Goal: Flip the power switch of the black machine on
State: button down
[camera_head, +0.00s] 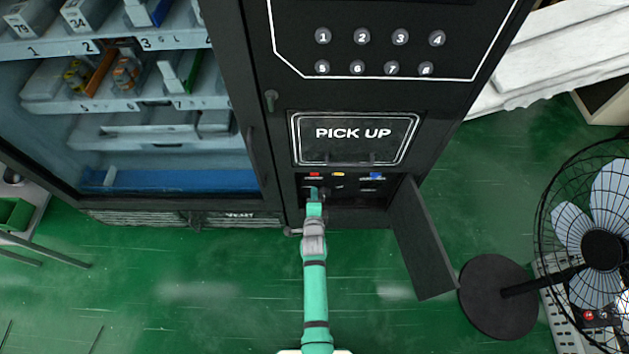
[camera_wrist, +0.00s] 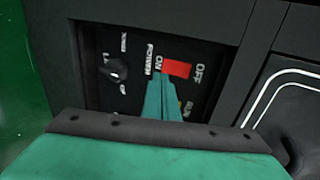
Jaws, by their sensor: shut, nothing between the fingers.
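The black machine (camera_head: 350,100) stands with its low control recess open under the PICK UP panel. Its red power switch (camera_head: 314,174) is at the upper left of the recess. In the wrist view the red switch (camera_wrist: 178,68) lies between the labels ON, on its left, and OFF, on its right. My gripper (camera_head: 314,190) reaches into the recess just below the switch. In the wrist view my teal gripper (camera_wrist: 161,82) is shut and empty, its tip at the ON-side lower edge of the switch. I cannot tell if they touch. The switch's tilt is unclear.
A black knob (camera_wrist: 116,70) sits left of the switch. A yellow control (camera_head: 338,174) and a blue one (camera_head: 376,175) are to its right. The recess door (camera_head: 425,240) hangs open to the right. A fan (camera_head: 600,250) stands farther right.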

jog(key=r+x, duration=0.1)
jog(key=x, duration=0.6)
jog(key=shift+w, duration=0.15)
